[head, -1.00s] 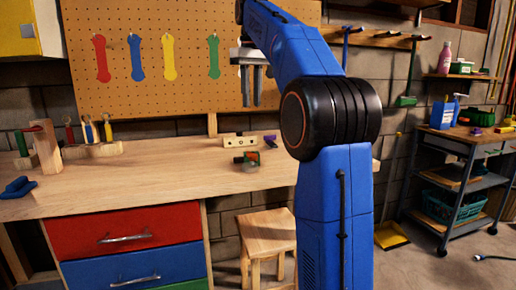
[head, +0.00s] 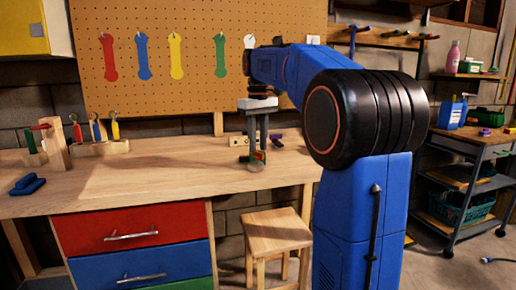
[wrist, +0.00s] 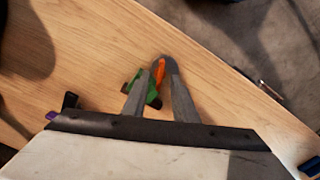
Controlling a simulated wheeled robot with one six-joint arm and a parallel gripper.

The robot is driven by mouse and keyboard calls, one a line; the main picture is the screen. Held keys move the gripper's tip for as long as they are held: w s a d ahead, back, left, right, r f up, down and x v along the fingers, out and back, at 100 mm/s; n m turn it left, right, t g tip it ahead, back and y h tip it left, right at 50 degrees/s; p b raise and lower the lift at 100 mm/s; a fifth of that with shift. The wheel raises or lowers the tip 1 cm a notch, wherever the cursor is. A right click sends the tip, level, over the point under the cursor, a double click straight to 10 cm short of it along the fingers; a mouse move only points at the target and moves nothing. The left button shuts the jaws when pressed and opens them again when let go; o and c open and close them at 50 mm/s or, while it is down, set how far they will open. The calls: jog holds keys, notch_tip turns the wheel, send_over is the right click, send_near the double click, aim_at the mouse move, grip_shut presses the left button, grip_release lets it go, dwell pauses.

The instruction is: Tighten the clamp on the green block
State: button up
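The green block (head: 244,158) sits on the workbench near its front edge, below my gripper. It also shows in the wrist view (wrist: 152,95), partly hidden by a finger. A narrow orange bar (wrist: 160,70), apparently the clamp's handle, stands beside it over a grey rounded part (wrist: 170,64). The rest of the clamp is hard to make out. My gripper (head: 258,152) points down over them. In the wrist view its fingers (wrist: 156,80) are apart, with the orange bar and part of the green block showing between them. I cannot tell whether they touch.
The workbench (head: 150,185) is mostly clear to the left. A light wooden piece with holes (head: 238,139) and a purple item (head: 277,138) lie behind the green block. A wooden rack of coloured tools (head: 100,147) stands far left. A stool (head: 272,232) is below the front edge.

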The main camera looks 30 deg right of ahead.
jog(key=shift+f, duration=0.95)
grip_shut()
jog(key=shift+m, duration=0.7)
grip_release()
